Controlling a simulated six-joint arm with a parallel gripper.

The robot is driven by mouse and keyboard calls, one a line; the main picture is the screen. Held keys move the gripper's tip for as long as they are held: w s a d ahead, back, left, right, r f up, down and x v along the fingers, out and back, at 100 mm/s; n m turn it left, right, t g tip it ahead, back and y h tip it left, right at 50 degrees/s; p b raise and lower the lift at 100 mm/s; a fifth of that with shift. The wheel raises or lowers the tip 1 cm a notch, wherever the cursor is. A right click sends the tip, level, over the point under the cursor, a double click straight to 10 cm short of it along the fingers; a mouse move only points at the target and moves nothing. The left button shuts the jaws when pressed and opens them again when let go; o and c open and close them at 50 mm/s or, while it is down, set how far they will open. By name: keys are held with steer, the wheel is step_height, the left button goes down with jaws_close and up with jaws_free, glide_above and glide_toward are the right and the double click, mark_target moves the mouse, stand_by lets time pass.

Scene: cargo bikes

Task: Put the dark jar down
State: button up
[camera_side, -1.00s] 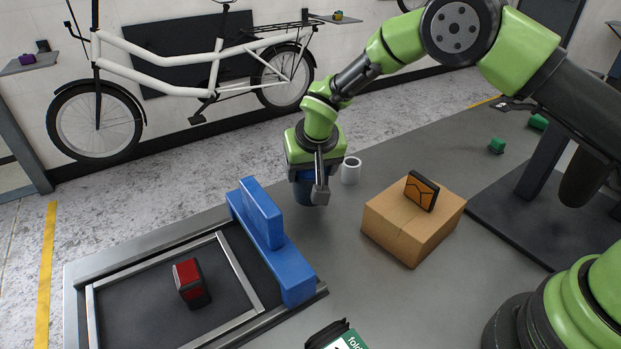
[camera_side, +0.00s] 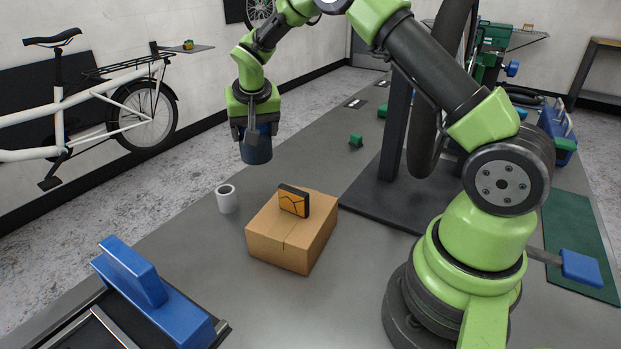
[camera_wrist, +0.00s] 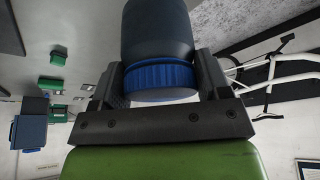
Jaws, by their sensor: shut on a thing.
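My gripper (camera_side: 255,130) is shut on the dark jar (camera_side: 256,148) and holds it in the air, above and behind the cardboard box in the side view. The jar is dark blue-grey. In the wrist view the dark jar (camera_wrist: 157,30) has a ribbed blue lid (camera_wrist: 160,77) between the two fingers of my gripper (camera_wrist: 160,85). The jar's far end runs out of the wrist view.
A cardboard box (camera_side: 285,243) with an orange-and-black block (camera_side: 294,201) on top stands on the grey table. A white mug (camera_side: 227,199) is left of it. A blue barrier (camera_side: 150,290) is at the lower left. A green block (camera_side: 356,140) lies farther back.

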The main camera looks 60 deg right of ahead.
steer(key=s+d+m+g, duration=0.1)
steer(key=s+d+m, duration=0.35)
steer(key=d, duration=0.85)
steer(key=shift+n+h, duration=0.4)
steer(key=shift+n, duration=0.15)
steer(key=shift+s+a+f, duration=0.1)
steer(key=shift+s+f, duration=0.2)
steer(key=shift+f, duration=1.35)
steer(key=shift+s+f, duration=0.35)
steer(key=shift+f, duration=1.3)
steer(key=shift+s+a+f, duration=0.1)
steer(key=shift+s+f, duration=0.2)
steer(key=shift+f, duration=1.35)
steer(key=o, duration=1)
steer(key=shift+f, duration=0.1)
